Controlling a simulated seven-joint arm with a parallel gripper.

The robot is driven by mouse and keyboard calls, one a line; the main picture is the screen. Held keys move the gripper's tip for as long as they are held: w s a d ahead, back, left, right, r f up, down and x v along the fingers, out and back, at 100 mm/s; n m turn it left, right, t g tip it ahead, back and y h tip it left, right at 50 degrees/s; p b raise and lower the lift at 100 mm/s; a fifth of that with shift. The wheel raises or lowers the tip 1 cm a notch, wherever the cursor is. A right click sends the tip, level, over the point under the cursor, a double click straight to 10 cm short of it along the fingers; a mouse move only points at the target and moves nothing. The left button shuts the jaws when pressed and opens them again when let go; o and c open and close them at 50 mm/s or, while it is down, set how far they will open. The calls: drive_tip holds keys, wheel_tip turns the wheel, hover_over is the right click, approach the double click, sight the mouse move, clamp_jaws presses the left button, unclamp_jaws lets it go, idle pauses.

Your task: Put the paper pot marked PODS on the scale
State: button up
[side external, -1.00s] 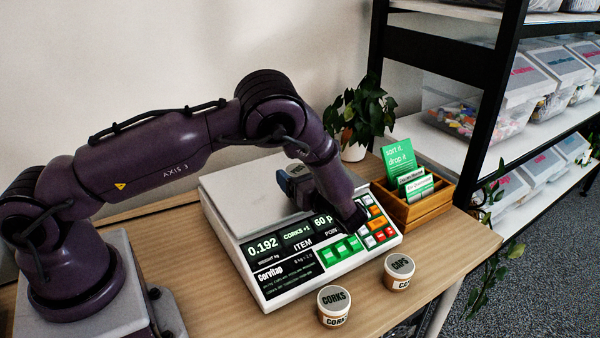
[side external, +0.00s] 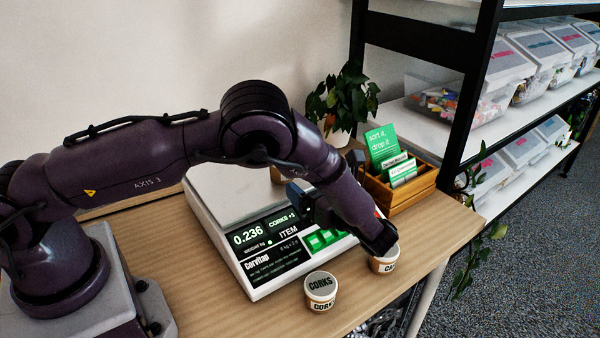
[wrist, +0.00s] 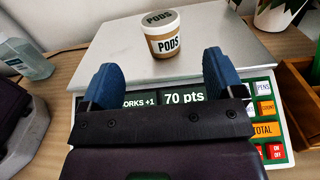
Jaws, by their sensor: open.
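The paper pot marked PODS (wrist: 163,44) stands upright on the metal plate of the scale (wrist: 110,48) in the wrist view. My gripper (wrist: 160,64) is open, its blue fingers apart and empty, in front of the pot with a gap between. In the side view my arm hides most of the pot. The scale (side external: 262,288) shows 0.236 and "CORKS +1" there, and the wrist view shows "70 pts".
A CORKS pot (side external: 320,284) stands on the table before the scale. A CAPS pot (side external: 383,267) is partly behind my arm. A wooden card box (side external: 412,193) and a plant (side external: 345,98) stand behind. A bottle (wrist: 24,60) is at left in the wrist view.

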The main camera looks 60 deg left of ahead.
drive_tip(key=s+a+r+n+g+h, duration=0.1)
drive_tip(key=s+a+r+n+h, duration=0.1)
drive_tip(key=s+r+n+h, duration=0.4)
drive_tip(key=s+a+r+n+g+h, duration=0.1)
drive_tip(key=s+r+n+h, duration=0.25)
drive_tip(key=r, duration=0.45)
drive_tip(key=s+d+r+n+t+h, duration=0.1)
drive_tip(key=s+r+n+t+h, duration=0.2)
drive_tip(key=s, duration=0.4)
drive_tip(key=s+d+r+n+t+h, duration=0.1)
drive_tip(key=s+r+n+t+h, duration=0.3)
drive_tip(key=s, duration=0.3)
drive_tip(key=shift+s+d+r+n+t+h, duration=0.2)
drive_tip(key=shift+d+r+n+t+h, duration=0.1)
drive_tip(key=shift+n+h, duration=0.45)
